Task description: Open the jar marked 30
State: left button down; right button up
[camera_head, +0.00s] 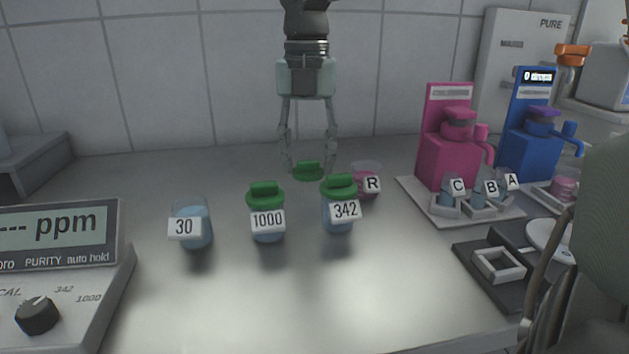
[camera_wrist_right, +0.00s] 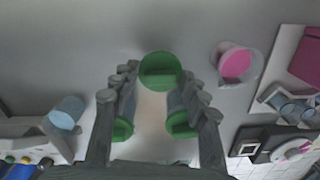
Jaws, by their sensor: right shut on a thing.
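The jar marked 30 (camera_head: 193,225) stands upright at the left of the row on the counter, with no lid on it and bluish liquid inside. An open bluish jar, likely the same one, shows in the wrist view (camera_wrist_right: 67,112). My right gripper (camera_head: 309,167) points down behind the row, shut on a loose green lid (camera_head: 308,172). The lid also shows between the fingertips in the wrist view (camera_wrist_right: 160,71). I cannot tell whether the lid touches the counter.
Jars 1000 (camera_head: 266,213) and 342 (camera_head: 340,213) wear green lids, close in front of my gripper. Pink jar R (camera_head: 367,183) is just right of it. A ppm meter (camera_head: 60,255) stands front left; pink (camera_head: 447,150) and blue (camera_head: 529,140) machines stand right.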

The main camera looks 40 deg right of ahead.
aim_at(315, 170)
jog(key=shift+s+d+f, duration=0.35)
jog(key=shift+d, duration=0.15)
notch_tip(315, 170, down, 4)
pick_arm(q)
jog(key=shift+f, duration=0.95)
pick_arm(e)
jog(key=shift+f, duration=0.1)
